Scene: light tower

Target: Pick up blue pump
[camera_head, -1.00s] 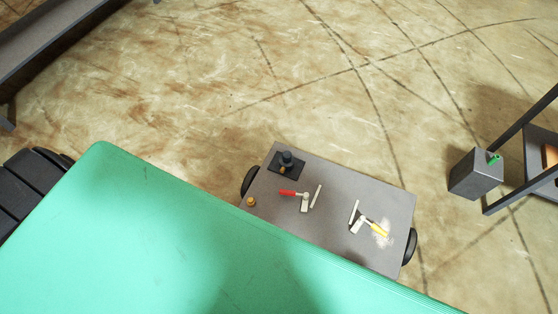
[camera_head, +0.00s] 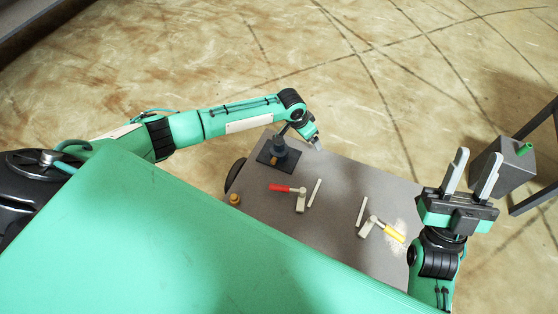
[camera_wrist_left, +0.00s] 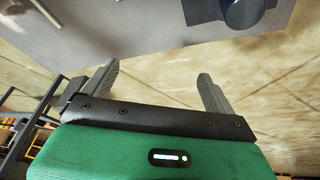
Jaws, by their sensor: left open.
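The pump (camera_head: 279,150), a dark blue-grey cylinder on a dark square base, stands at the far left corner of a grey platform (camera_head: 338,220). It also shows in the left wrist view at the top right (camera_wrist_left: 243,12), cut off by the frame edge. My left gripper (camera_head: 317,142) hangs just right of the pump, past the platform's back edge. In the left wrist view its fingers (camera_wrist_left: 160,78) are apart with nothing between them. My right gripper (camera_head: 478,156) points up at the right, its fingers apart and empty.
A red-handled valve (camera_head: 282,188), a yellow-handled valve (camera_head: 392,232) and two pale strips lie on the platform. A small orange knob (camera_head: 234,198) sits at its left. A grey box (camera_head: 508,165) with a green handle and a dark frame stand at the right.

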